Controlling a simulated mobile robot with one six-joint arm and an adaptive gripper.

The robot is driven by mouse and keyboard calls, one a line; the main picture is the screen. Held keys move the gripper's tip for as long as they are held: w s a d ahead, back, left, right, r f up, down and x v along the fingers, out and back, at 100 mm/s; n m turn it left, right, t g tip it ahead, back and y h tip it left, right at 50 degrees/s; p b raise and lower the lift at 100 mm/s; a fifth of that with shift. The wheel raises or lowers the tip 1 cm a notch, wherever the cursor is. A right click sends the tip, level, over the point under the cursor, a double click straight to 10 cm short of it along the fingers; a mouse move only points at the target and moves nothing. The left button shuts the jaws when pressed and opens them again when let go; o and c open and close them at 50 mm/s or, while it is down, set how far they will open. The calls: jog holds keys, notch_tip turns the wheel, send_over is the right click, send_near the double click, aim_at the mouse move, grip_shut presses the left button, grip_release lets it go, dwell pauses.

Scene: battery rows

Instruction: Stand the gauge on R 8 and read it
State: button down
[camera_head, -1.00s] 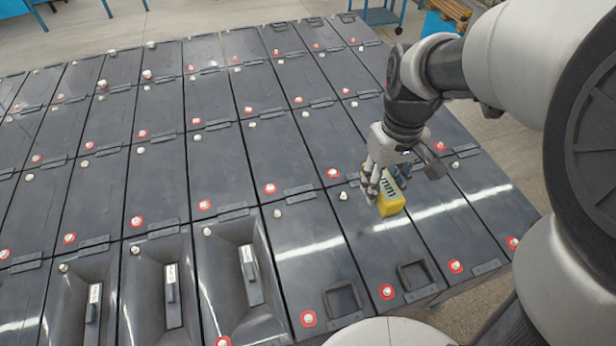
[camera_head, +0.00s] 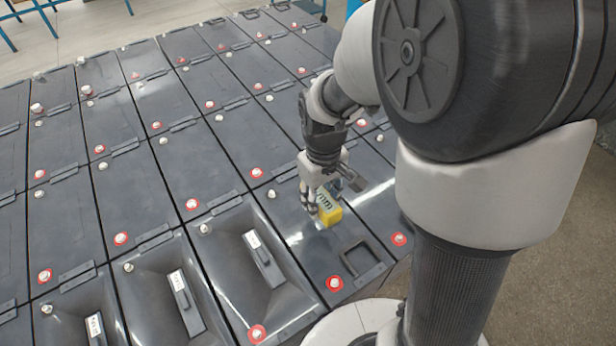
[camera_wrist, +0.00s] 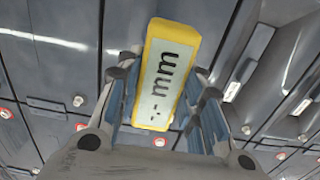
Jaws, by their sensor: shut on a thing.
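The gauge (camera_head: 329,215) is a yellow block with a pale display. My gripper (camera_head: 316,203) is shut on it and holds it over the plain batteries at the right of the front row. In the wrist view the gauge (camera_wrist: 164,75) sits between the two fingers (camera_wrist: 165,110). Its display shows dashes and "mm", with no number. Below it in the head view is a dark battery (camera_head: 300,240) with a white terminal, a red-ringed terminal and a handle. I cannot tell whether the gauge touches the lid. No R 8 marking is readable.
Several rows of dark batteries fill the view, with raised terminals (camera_head: 334,283) and lid clips (camera_head: 225,202). Several front-row batteries at left have sunken tops with white-labelled bars (camera_head: 180,291). Blue-legged furniture (camera_head: 45,18) stands at the back left. Bare floor (camera_head: 540,230) lies at right.

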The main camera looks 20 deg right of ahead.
jog(key=shift+f+b, duration=0.8)
jog(key=shift+f, duration=2.65)
jog(key=shift+f, duration=0.15)
jog(key=c, duration=1.1)
grip_release()
